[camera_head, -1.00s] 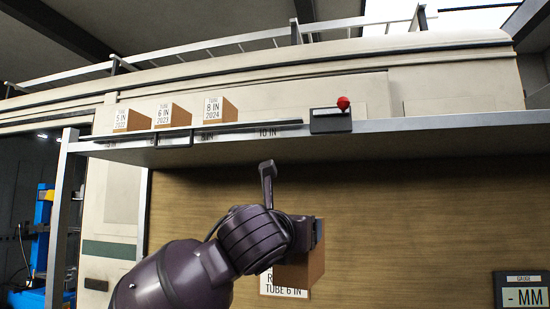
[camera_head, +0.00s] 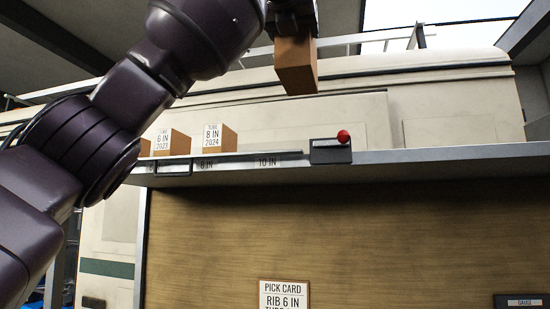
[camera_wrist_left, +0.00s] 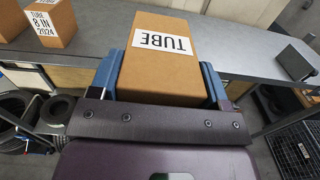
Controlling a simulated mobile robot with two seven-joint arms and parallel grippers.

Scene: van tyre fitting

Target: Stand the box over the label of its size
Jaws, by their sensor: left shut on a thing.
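My left gripper (camera_head: 293,28) is shut on a brown cardboard box (camera_head: 296,66), raised above the shelf (camera_head: 400,157) near its 10 IN label (camera_head: 268,162). In the left wrist view the held box (camera_wrist_left: 155,72) sits between the blue fingers, with an upside-down white label reading TUBE; its size text does not show. The 8 IN label (camera_head: 206,163) is on the shelf edge farther left. My right gripper is not in view.
Tube boxes marked 6 IN 2023 (camera_head: 178,143) and 8 IN 2024 (camera_head: 222,139) stand on the shelf; another is mostly hidden by my arm. A dark block with a red knob (camera_head: 343,137) is right of the 10 IN label. The shelf beyond it is clear.

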